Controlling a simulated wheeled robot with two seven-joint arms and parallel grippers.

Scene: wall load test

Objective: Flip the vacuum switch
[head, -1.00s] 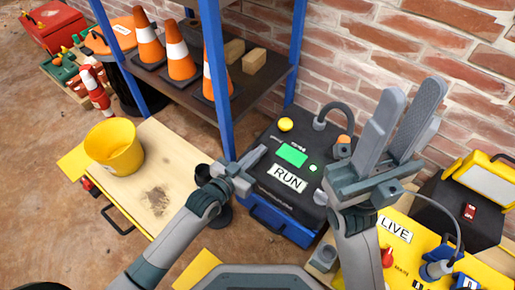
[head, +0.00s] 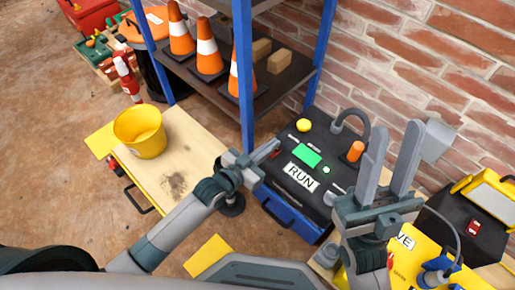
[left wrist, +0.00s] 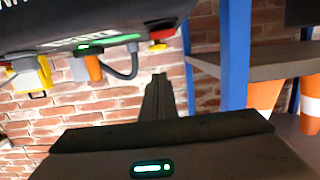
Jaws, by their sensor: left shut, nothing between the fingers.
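A black box (head: 285,185) with a RUN label, a green display (head: 307,155) and a small lit green button (head: 326,170) stands in front of the brick wall. It also has a yellow knob (head: 303,125) and an orange knob (head: 355,151). A small red part (head: 275,155) sits by my left fingertips. I cannot read which control is the vacuum switch. My left gripper (head: 270,150) is shut and empty at the box's left edge; contact is unclear. Its fingers (left wrist: 160,80) also show in the left wrist view. My right gripper (head: 390,160) is open and empty, pointing upward, right of the box.
A blue-post shelf (head: 246,90) with traffic cones (head: 208,50) and wood blocks stands behind the left arm. A yellow bucket (head: 140,130) sits on a wooden bench (head: 178,165) at left. A second black box with a red switch (head: 474,228) is at right.

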